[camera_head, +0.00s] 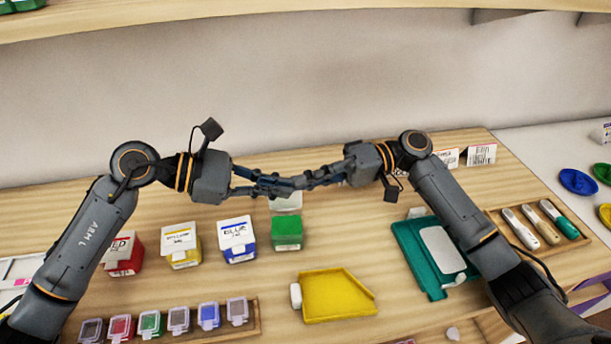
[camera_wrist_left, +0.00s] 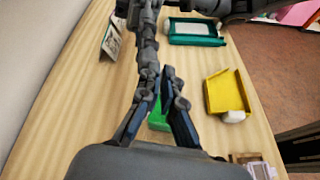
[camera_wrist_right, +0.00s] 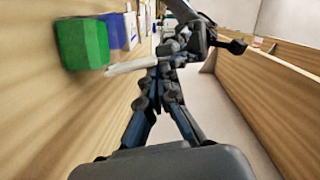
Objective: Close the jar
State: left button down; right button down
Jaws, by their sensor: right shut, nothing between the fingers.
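The green jar (camera_head: 287,232) stands on the table at the right end of a row of jars. Its pale lid (camera_head: 286,202) stands up behind it, raised off the opening. The jar also shows in the right wrist view (camera_wrist_right: 82,43), with the lid (camera_wrist_right: 131,66) sticking out from it. My left gripper (camera_head: 272,185) and my right gripper (camera_head: 308,180) face each other above and behind the jar, fingertips close together and overlapping in view. The right fingers are shut and empty. The left fingertips lie near each other; whether they meet is unclear. Both grippers partly cover the lid.
Red (camera_head: 122,255), yellow (camera_head: 181,246) and blue (camera_head: 237,241) jars stand left of the green jar. A yellow tray (camera_head: 335,295) lies in front, with several small bead boxes (camera_head: 180,319) to its left. A teal board (camera_head: 412,262) lies to the right. The wall is behind.

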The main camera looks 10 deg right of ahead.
pick_arm(q)
jog(key=shift+w+a, duration=0.1)
jog(key=shift+w, duration=0.2)
pick_arm(e)
jog(key=shift+s+a+f, duration=0.1)
jog(key=shift+s+a, duration=0.05)
jog(key=shift+s, duration=0.15)
pick_arm(q)
jog(key=c, duration=1.6)
grip_release()
jog(key=shift+o, duration=0.2)
